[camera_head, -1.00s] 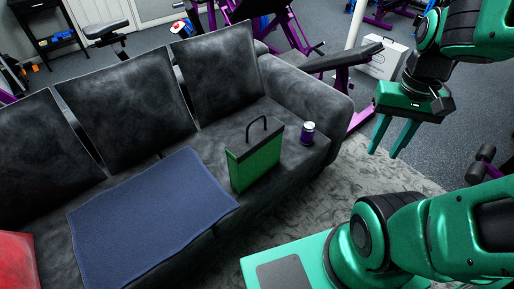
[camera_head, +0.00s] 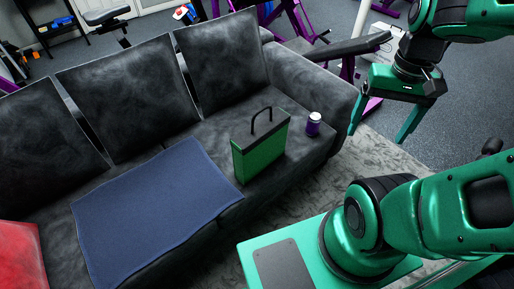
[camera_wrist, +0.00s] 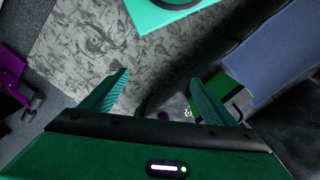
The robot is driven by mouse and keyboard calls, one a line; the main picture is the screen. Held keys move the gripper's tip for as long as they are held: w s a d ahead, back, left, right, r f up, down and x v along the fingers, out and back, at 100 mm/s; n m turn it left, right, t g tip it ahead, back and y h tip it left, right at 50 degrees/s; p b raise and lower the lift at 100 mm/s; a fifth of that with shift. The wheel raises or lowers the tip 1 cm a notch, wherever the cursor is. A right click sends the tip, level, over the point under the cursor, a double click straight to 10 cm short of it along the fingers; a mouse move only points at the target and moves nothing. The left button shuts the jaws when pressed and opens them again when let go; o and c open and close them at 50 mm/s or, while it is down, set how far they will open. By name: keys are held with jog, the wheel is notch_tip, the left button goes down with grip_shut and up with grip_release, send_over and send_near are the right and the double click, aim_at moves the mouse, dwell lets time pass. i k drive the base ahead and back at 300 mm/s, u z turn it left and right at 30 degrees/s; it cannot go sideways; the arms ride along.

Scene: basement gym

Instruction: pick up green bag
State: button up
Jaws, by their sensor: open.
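The green bag (camera_head: 260,154) has a dark top band and a black loop handle. It stands upright on the right seat of a dark sofa. In the wrist view the bag (camera_wrist: 233,92) shows at the right, partly hidden behind a finger. My gripper (camera_head: 376,132) is open and empty, to the right of the bag and apart from it, above the floor beyond the sofa's right arm. Its two fingers also show in the wrist view (camera_wrist: 160,100), spread wide with nothing between them touching.
A purple can with a light top (camera_head: 313,124) stands on the seat just right of the bag. A blue cloth (camera_head: 155,215) lies left of it. The dark sofa (camera_head: 315,84) has a raised right arm. A red item (camera_head: 20,255) is at far left. Gym equipment stands behind.

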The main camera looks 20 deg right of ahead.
aim_at(255, 148)
jog(key=z, duration=1)
jog(key=k, duration=1.1)
jog(key=u, duration=1.05)
jog(key=i, duration=1)
jog(key=z, duration=0.05)
